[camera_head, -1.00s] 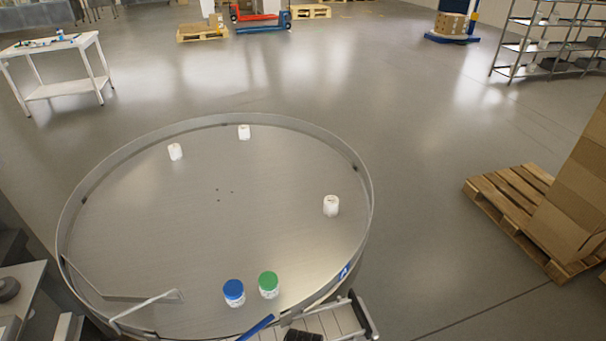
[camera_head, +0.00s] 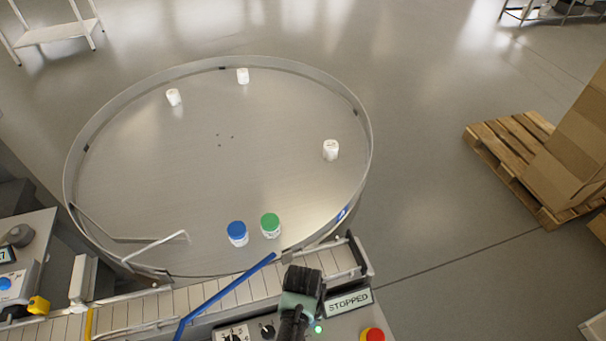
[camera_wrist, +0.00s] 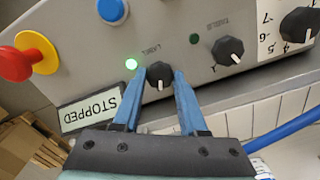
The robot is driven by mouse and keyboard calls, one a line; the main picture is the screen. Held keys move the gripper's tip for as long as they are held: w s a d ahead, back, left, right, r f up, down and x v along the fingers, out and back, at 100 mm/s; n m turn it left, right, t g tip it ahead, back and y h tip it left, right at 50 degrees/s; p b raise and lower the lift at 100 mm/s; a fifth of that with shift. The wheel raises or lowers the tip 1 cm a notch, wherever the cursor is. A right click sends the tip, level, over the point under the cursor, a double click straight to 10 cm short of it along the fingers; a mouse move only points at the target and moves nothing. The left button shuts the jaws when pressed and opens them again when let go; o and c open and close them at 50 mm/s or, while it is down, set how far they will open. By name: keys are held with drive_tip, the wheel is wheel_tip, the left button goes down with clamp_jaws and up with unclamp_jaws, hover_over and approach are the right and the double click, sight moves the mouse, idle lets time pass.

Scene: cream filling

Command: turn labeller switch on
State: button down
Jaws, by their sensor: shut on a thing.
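The labeller switch is a black knob (camera_wrist: 159,78) marked LABEL on the grey control panel (camera_wrist: 80,42). Its white pointer line points down in the wrist view. My gripper (camera_wrist: 157,73) is shut on this knob, one blue finger on each side. A small lamp (camera_wrist: 131,64) beside the knob glows green; it also shows in the head view (camera_head: 317,329). A display sign (camera_wrist: 88,110) reads STOPPED, as it does in the head view (camera_head: 348,302). In the head view my arm's end hides the knob.
The knob marked TABLE (camera_wrist: 228,50), with a dark lamp (camera_wrist: 194,38), sits close by. A numbered dial (camera_wrist: 299,24), blue button (camera_wrist: 112,10) and red stop button (camera_wrist: 15,62) share the panel. A conveyor (camera_head: 210,296), blue rail (camera_head: 225,292) and round table (camera_head: 190,185) lie beyond.

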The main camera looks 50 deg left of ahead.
drive_tip(key=shift+m, duration=0.9)
drive_tip(key=shift+c, duration=2.3)
unclamp_jaws()
wheel_tip(320, 180, up, 13)
drive_tip(key=b, duration=0.1)
